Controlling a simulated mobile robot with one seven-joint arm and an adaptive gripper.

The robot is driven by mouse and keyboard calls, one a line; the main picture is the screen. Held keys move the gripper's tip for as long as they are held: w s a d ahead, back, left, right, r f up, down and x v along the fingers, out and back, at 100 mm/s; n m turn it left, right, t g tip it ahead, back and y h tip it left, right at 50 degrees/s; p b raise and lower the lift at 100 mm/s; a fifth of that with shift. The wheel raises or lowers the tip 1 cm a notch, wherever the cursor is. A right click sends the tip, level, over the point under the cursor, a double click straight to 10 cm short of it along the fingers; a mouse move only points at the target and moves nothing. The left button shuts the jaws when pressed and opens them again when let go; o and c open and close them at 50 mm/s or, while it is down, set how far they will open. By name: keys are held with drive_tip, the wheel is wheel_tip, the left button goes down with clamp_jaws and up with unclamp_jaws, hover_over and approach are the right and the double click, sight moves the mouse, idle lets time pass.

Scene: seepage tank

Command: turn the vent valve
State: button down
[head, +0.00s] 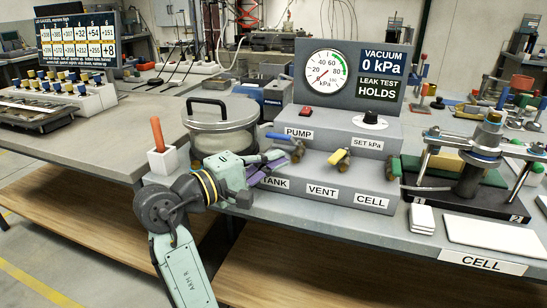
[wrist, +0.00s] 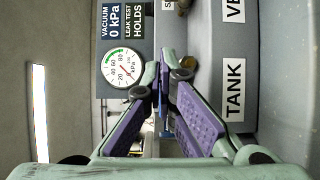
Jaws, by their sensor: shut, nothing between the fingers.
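The vent valve (head: 340,159) has a yellow handle and a brass body. It sits on the grey panel above the VENT label (head: 322,190) in the head view. My gripper (head: 272,164) is left of it, in front of the TANK position, and is apart from the vent valve. In the wrist view its purple-padded fingers (wrist: 166,72) are shut with nothing held. The TANK label (wrist: 235,89) is right of the fingers there. A cut-off VENT label (wrist: 237,9) is at the top edge. The vent valve's handle cannot be made out in the wrist view.
The blue-handled tank valve (head: 285,143) is close behind my fingers. A lidded steel pot (head: 221,115) stands left. The green-handled cell valve (head: 394,167) is on the right. The gauge (head: 326,72) reads near zero; the display (head: 383,61) reads 0 kPa.

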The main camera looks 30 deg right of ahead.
sight(340, 155)
drive_tip(key=d, duration=0.2)
drive_tip(key=d+p, duration=0.1)
drive_tip(key=d, duration=0.2)
drive_tip(key=w+d, duration=0.1)
drive_tip(key=d, duration=0.1)
drive_tip(key=shift+w+d+r, duration=0.1)
drive_tip(key=shift+d, duration=0.15)
drive_tip(key=s, duration=0.1)
drive_tip(key=s+p, duration=0.1)
drive_tip(key=shift+s+d, duration=0.3)
drive_tip(key=shift+d, duration=0.05)
drive_tip(key=shift+s+d, duration=0.2)
drive_tip(key=shift+s, duration=0.35)
